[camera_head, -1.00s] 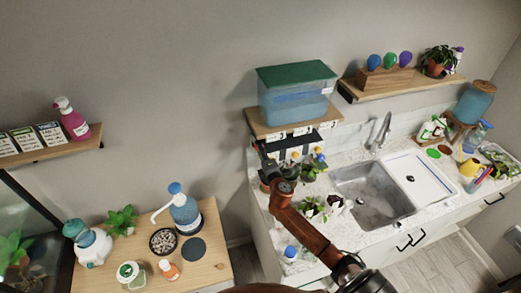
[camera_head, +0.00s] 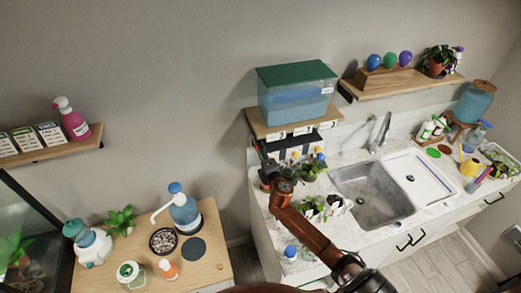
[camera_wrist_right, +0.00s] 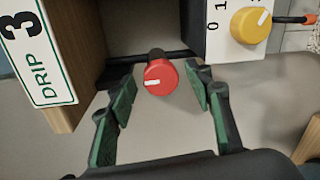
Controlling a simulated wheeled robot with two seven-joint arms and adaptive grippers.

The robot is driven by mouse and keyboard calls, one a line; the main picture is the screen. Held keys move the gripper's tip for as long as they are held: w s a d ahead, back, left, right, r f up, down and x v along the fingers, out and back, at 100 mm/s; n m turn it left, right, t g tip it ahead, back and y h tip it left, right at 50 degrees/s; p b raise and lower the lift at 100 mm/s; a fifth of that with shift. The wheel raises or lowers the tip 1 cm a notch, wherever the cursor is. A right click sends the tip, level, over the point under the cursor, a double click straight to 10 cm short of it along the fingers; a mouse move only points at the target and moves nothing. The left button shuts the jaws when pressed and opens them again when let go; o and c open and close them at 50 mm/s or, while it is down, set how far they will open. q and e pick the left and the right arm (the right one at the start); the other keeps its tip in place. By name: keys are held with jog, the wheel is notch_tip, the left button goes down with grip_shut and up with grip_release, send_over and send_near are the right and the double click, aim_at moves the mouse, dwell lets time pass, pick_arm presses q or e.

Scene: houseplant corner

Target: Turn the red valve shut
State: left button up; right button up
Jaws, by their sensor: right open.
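The red valve (camera_wrist_right: 160,77) is a round red knob with a white mark on its face, on a dark stem in the right wrist view. The mark lies nearly level. My right gripper (camera_wrist_right: 163,90) is open, with one green-padded finger on each side of the knob and a gap on both sides. In the head view my right gripper (camera_head: 263,158) is at the left end of the tank shelf; I cannot make out the red valve there. My left gripper is not in view.
A "DRIP 3" sign (camera_wrist_right: 38,50) stands left of the knob and a yellow dial (camera_wrist_right: 250,25) right of it. The green-lidded water tank (camera_head: 297,95) sits on a wooden shelf (camera_head: 268,130). Potted plants (camera_head: 312,167) stand below, beside the sink (camera_head: 375,196).

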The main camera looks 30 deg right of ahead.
jog(key=shift+s, duration=0.1)
jog(key=f+v, duration=0.1)
jog(key=v, duration=1)
jog(key=shift+s+r, duration=0.45)
jog(key=shift+r, duration=0.1)
